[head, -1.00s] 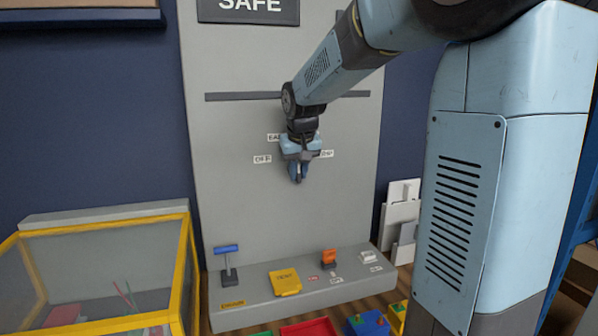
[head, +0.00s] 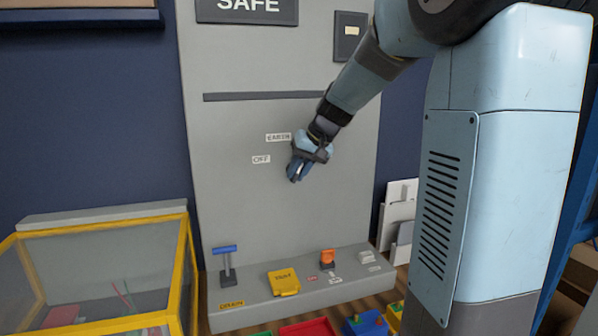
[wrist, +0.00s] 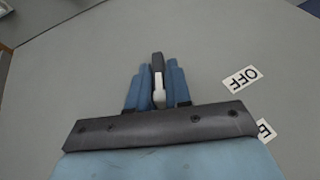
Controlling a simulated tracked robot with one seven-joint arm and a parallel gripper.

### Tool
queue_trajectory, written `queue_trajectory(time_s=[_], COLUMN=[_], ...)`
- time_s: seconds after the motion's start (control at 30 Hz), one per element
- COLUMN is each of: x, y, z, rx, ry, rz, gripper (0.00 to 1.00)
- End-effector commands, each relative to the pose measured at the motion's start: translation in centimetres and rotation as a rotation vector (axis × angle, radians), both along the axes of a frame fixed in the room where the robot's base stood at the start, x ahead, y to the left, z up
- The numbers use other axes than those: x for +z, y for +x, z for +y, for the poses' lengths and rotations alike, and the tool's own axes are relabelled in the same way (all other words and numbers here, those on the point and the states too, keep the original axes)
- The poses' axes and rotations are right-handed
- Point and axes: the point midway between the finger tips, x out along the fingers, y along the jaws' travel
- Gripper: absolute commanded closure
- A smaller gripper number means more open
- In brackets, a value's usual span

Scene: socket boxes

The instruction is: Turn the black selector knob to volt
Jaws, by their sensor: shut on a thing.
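My gripper (head: 297,171) is at the upright grey panel, shut on the black selector knob (wrist: 157,61). The wrist view shows the knob, with a white stripe on it, between the two blue fingers. The head view does not show the knob clearly behind the fingers. The "OFF" label (head: 261,160) is left of my gripper, and the "EARTH" label (head: 278,138) is above left. In the wrist view the "OFF" label (wrist: 241,78) appears upside down at the right. No volt label is readable; the panel right of the knob is partly covered by my wrist.
A ledge below holds a blue T-handle (head: 225,260), a yellow flap (head: 284,282) and an orange switch (head: 327,258). A yellow-framed clear box (head: 105,270) stands at lower left. The panel around the knob is flat and free.

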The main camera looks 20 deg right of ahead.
Motion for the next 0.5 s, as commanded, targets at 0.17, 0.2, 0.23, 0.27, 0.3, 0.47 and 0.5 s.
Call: queue_trajectory(time_s=[0.17, 0.2, 0.23, 0.27, 0.3, 0.47, 0.5], x=[-0.07, -0.07, -0.07, -0.08, -0.08, -0.08, -0.06], y=[-0.04, -0.04, -0.04, -0.05, -0.05, -0.04, -0.03], z=[-0.09, -0.10, -0.10, -0.10, -0.10, -0.09, -0.08], rx=[-0.001, -0.001, -0.001, -0.001, -0.001, -0.001, -0.001], ry=[0.001, 0.001, 0.001, 0.001, 0.001, 0.001, 0.001], rz=[0.002, 0.002, 0.002, 0.002, 0.003, 0.002, 0.002], gripper=[1.00, 1.00, 1.00, 1.00, 1.00, 0.68, 0.64])
